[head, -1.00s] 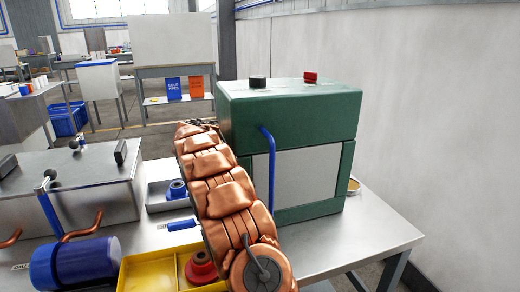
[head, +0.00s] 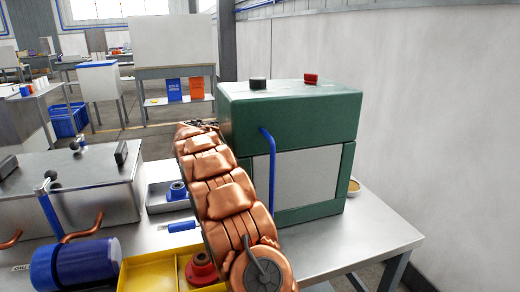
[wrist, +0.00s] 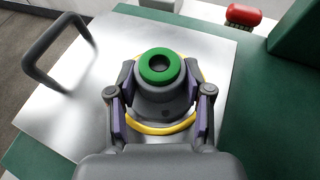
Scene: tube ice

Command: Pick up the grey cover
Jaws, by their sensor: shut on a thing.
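In the wrist view a round grey piece, which I take to be the grey cover (wrist: 160,92), has a green ring (wrist: 160,54) on its top. It stands between the two purple-padded fingers of my gripper (wrist: 159,106). The fingers are shut on its sides. A yellow ring (wrist: 160,129) circles it lower down, over a silver plate (wrist: 90,75). I cannot tell whether the cover touches the plate. In the head view my copper arm hides the gripper and the cover.
A dark bar handle (wrist: 58,48) rises from the plate, left of my gripper. A red knob (wrist: 243,15) and green surfaces lie to the right. In the head view a green machine (head: 290,110) stands beside my arm, with a yellow tray (head: 150,273) at the front.

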